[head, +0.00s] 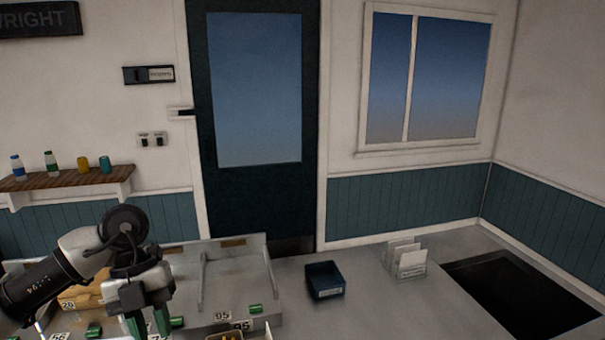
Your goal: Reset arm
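My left gripper (148,322) comes in from the left, in the lower left of the head view. It points down over the grey sectioned tray (235,285) on the counter. Its two green-tipped fingers stand apart and I see nothing held between them, though the tips are close to the bottom of the view. My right gripper is not in view.
Small green items (255,308) and number cards (222,317) lie in the tray. A dark blue bin (324,280) and a white card holder (408,260) stand on the counter (385,310). A dark recessed panel (520,295) is at right. A wall shelf (70,187) holds bottles and cups.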

